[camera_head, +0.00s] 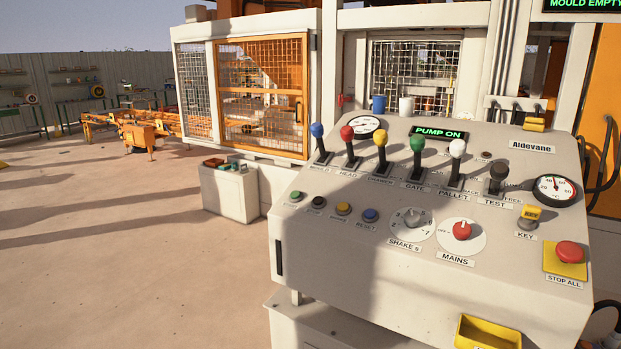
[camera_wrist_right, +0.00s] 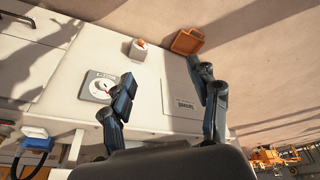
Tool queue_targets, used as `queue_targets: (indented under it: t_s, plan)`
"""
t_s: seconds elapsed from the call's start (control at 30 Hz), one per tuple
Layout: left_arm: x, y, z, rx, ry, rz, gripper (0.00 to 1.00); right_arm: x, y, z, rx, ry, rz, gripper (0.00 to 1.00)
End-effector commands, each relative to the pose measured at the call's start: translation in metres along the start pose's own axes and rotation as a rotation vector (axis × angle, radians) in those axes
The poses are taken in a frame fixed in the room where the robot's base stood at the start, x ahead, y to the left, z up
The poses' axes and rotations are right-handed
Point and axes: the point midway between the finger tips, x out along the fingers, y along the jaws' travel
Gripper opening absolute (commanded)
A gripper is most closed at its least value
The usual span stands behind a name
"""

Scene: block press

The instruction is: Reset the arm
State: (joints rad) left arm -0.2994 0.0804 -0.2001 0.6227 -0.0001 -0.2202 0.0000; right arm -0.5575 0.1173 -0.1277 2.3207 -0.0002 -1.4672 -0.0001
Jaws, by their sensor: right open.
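My right gripper (camera_wrist_right: 165,80) shows in the right wrist view with its two dark fingers spread apart and nothing between them. I cannot tell whether the fingers touch this surface. In the head view the control panel (camera_head: 330,225) fills the right side and neither gripper shows there. My left gripper is in no view.
The panel carries a row of coloured levers, including a green lever (camera_head: 417,146), plus a red MAINS knob (camera_head: 462,230) and a red stop button (camera_head: 569,252). A small white cabinet (camera_head: 230,191) stands left of it. Open floor (camera_head: 110,250) lies at left.

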Motion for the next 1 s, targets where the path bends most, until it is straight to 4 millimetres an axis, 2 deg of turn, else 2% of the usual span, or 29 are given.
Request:
queue_targets:
  t_s: [0.03,0.17,0.27,0.4,0.47,0.6,0.7,0.8,0.9,1.0]
  plan:
    - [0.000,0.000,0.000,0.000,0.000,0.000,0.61,0.018,-0.001,0.003,0.000,-0.011,-0.001,0.61]
    - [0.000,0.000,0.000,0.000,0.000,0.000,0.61,0.065,-0.003,0.013,-0.003,-0.030,-0.005,0.61]
    - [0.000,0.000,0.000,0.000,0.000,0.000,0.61,0.108,-0.005,0.028,-0.006,-0.048,-0.008,0.61]
    - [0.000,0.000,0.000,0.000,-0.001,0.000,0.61,0.174,-0.009,0.065,-0.011,-0.079,-0.012,0.61]
    - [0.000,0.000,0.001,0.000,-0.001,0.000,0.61,0.201,-0.010,0.086,-0.014,-0.094,-0.014,0.61]
    - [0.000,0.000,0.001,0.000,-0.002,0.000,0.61,0.252,-0.013,0.141,-0.022,-0.127,-0.017,0.61]
    - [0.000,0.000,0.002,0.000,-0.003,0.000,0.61,0.279,-0.014,0.185,-0.027,-0.148,-0.020,0.61]
    - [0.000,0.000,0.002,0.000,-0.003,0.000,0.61,0.295,-0.015,0.226,-0.032,-0.168,-0.022,0.61]
    - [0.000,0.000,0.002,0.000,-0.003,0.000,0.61,0.303,-0.014,0.260,-0.036,-0.182,-0.023,0.61]
    - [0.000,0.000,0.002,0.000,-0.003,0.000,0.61,0.306,-0.014,0.280,-0.039,-0.189,-0.023,0.61]
